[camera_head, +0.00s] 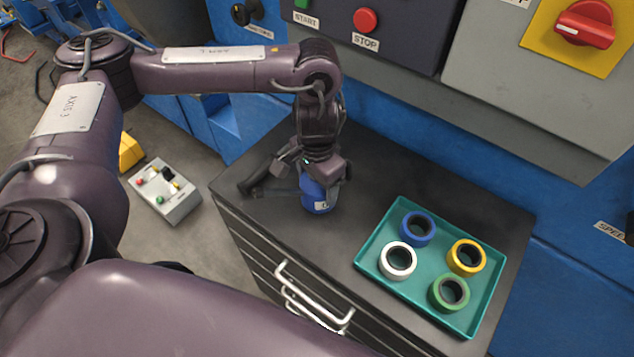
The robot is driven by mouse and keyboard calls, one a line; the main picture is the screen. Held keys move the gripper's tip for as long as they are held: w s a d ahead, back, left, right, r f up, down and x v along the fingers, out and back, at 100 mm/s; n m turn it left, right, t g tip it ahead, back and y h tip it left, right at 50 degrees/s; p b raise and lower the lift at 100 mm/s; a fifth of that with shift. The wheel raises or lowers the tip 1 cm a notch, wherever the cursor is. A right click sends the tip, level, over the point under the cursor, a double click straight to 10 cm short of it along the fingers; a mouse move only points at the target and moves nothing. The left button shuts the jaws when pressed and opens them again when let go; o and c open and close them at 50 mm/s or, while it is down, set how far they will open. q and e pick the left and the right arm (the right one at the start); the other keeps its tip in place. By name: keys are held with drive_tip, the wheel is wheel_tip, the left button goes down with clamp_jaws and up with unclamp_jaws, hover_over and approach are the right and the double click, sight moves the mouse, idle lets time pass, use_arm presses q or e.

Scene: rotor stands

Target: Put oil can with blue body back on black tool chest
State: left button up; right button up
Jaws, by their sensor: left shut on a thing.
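The oil can with the blue body (316,197) is in my left gripper (320,180), which is shut on it from above. The can is upright at the left part of the black tool chest's top (365,170). The gripper hides the can's upper part. I cannot tell whether its base touches the top or is just above it. My right gripper is not in view.
A teal tray (375,243) on the chest's right part holds blue (405,230), white (387,268), yellow (477,270) and green (438,301) tape rolls. A dark tool (262,180) lies left of the can. A grey control box (170,203) is at left. The machine panel (540,110) rises behind.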

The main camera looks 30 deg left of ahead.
use_arm(q)
drive_tip(key=shift+f, duration=0.1)
drive_tip(key=o, duration=1.5)
drive_tip(key=shift+f, duration=0.1)
drive_tip(key=shift+c, duration=0.2)
wheel_tip(320, 180, up, 12)
drive_tip(key=shift+r+p, duration=0.15)
drive_tip(key=shift+p, duration=1.1)
